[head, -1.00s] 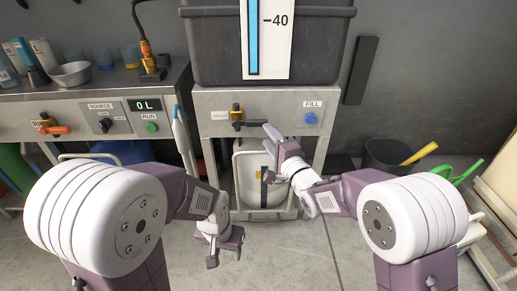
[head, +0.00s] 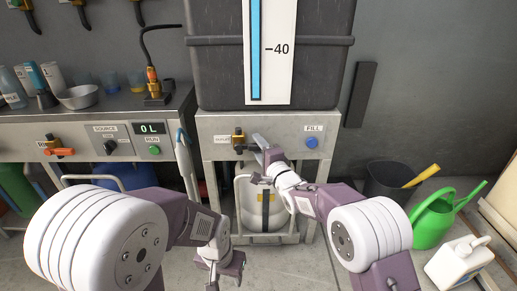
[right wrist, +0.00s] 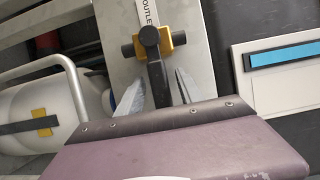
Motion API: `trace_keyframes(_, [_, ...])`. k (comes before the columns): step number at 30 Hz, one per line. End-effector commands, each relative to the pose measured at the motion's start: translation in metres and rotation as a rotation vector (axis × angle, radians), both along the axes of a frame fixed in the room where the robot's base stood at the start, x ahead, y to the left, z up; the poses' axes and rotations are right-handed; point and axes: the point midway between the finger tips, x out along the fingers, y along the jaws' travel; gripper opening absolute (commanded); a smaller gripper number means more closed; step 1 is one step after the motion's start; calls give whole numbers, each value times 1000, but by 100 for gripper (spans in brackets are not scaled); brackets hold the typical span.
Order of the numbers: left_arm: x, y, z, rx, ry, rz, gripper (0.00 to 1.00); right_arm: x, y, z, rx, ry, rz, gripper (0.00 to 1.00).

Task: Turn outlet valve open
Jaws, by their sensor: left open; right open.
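The outlet valve (head: 239,138) is on the metal stand under the dark tank, a brass body with a black lever. In the right wrist view the brass valve body (right wrist: 175,39) is beside the OUTLET label, and the black lever (right wrist: 157,72) extends from it toward my gripper. My right gripper (head: 262,146) is open at the valve. In the wrist view its two fingers (right wrist: 156,88) are on either side of the lever's end, with no clear contact visible. My left gripper (head: 222,268) is open and empty, low in front of the stand.
A blue FILL button (head: 311,142) is right of the valve. A white container (head: 262,210) stands below, inside the stand. A bench with an orange-handled valve (head: 60,151) is at left. A green watering can (head: 432,222), white jug (head: 458,262) and dark bin (head: 388,180) stand at right.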

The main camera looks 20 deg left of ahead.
Motion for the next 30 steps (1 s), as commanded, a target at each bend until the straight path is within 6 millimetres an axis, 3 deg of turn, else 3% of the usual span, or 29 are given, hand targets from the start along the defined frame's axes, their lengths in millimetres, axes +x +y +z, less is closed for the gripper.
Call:
trace_keyframes(2, [0,0,0,0,0,0,46,0,0,0,0,0,0,44])
trace_keyframes(6, [0,0,0,0,0,0,46,0,0,0,0,0,0,5])
trace_keyframes(7, [0,0,0,0,0,0,46,0,0,0,0,0,0,0])
trace_keyframes(30, [0,0,0,0,0,0,46,0,0,0,-1,1,0,0])
